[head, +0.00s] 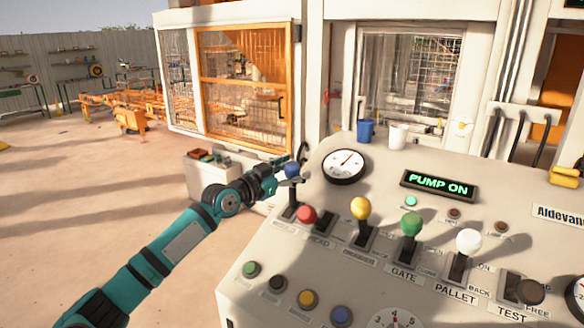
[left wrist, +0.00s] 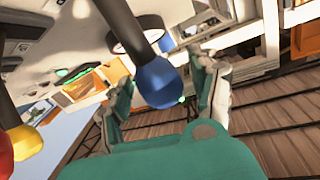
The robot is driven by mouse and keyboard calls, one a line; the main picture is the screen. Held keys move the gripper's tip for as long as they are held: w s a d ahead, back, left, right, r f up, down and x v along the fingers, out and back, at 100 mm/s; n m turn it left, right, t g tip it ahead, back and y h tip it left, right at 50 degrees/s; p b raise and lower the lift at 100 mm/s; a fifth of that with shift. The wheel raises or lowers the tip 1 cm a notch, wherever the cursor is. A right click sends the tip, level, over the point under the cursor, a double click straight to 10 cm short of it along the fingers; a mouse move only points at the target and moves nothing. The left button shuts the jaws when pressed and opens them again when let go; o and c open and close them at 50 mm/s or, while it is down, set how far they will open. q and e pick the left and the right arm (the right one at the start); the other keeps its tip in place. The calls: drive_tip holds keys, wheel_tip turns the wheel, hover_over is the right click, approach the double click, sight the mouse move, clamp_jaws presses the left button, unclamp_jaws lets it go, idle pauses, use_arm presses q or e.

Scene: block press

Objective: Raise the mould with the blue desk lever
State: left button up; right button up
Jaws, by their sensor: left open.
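The blue lever (head: 291,169) stands at the left end of the row on the desk, with a round blue knob on a dark stem. Its label is partly hidden. My left gripper (head: 283,172) is at the knob, coming from the left. In the left wrist view the blue knob (left wrist: 158,82) shows between the two spread fingers of the open gripper (left wrist: 163,105). I cannot tell whether a finger touches it. The mould cannot be made out. My right gripper is out of view.
Red (head: 307,215), yellow (head: 360,208), green (head: 411,223) and white (head: 468,240) levers stand to the right of the blue one. A gauge (head: 344,165) and a lit "PUMP ON" display (head: 439,185) are behind. Push buttons line the front.

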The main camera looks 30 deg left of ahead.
use_arm(q)
clamp_jaws()
idle(0.4)
drive_tip(key=s+t+b, duration=0.1)
drive_tip(key=b, duration=0.4)
drive_tip(key=s+f+t+b, duration=0.1)
drive_tip(key=s+b, duration=0.1)
drive_tip(key=b, duration=0.4)
drive_tip(key=s+m+t+h+b, duration=0.1)
drive_tip(key=s+b, duration=0.1)
drive_tip(key=b, duration=0.3)
drive_tip(key=shift+a+f+t+b, duration=0.15)
drive_tip(key=shift+f+t+b, duration=0.15)
drive_tip(key=shift+f+t, duration=0.1)
drive_tip(key=shift+s+r+b, duration=0.1)
drive_tip(key=shift+r+b, duration=0.15)
drive_tip(key=shift+b, duration=0.1)
drive_tip(key=shift+c, duration=0.8)
unclamp_jaws()
drive_tip(key=shift+s+a, duration=0.1)
drive_tip(key=shift+a, duration=0.15)
drive_tip(key=shift+o, duration=0.8)
drive_tip(key=shift+d, duration=0.15)
